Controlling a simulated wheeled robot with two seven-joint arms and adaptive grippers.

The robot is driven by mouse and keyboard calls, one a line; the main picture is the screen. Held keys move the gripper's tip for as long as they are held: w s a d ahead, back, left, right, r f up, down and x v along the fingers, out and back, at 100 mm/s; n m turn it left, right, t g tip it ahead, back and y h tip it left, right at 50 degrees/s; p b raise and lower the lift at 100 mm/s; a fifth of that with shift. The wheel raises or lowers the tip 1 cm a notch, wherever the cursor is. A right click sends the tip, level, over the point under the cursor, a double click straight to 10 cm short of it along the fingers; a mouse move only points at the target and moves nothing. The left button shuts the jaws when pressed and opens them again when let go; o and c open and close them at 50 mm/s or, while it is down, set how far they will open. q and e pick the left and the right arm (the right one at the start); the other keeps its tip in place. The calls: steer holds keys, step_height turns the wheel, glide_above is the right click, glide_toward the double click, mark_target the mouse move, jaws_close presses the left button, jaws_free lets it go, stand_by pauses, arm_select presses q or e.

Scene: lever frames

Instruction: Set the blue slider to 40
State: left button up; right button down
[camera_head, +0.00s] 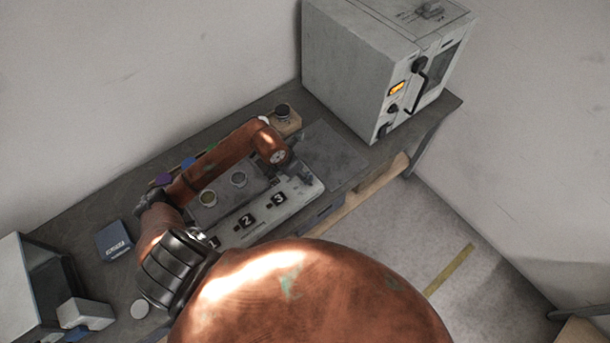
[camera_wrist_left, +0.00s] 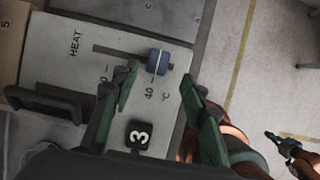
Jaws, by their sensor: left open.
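The blue slider (camera_wrist_left: 158,62) is a small blue knob with a pale line, at the right end of the dark slot (camera_wrist_left: 115,50) on the panel marked HEAT. The printed 40 lies just below the knob in the left wrist view. My left gripper (camera_wrist_left: 158,76) is open, its two green fingers apart, with the knob between and slightly beyond the tips; I see no clear contact. In the head view my left gripper (camera_head: 293,168) is over the far right part of the panel (camera_head: 312,189), and the arm hides the slider. A dark, coppery part, perhaps my right gripper (camera_wrist_left: 285,146), shows small at the right.
Number tiles, including a 3 (camera_head: 279,198), line the panel's front. A grey cabinet (camera_head: 345,75) stands at the back right. A blue box (camera_head: 114,241) lies at the left.

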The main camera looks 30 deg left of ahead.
arm_select(q)
steer(key=v, duration=0.5)
steer(key=shift+s+r, duration=0.2)
steer(key=shift+r, duration=0.2)
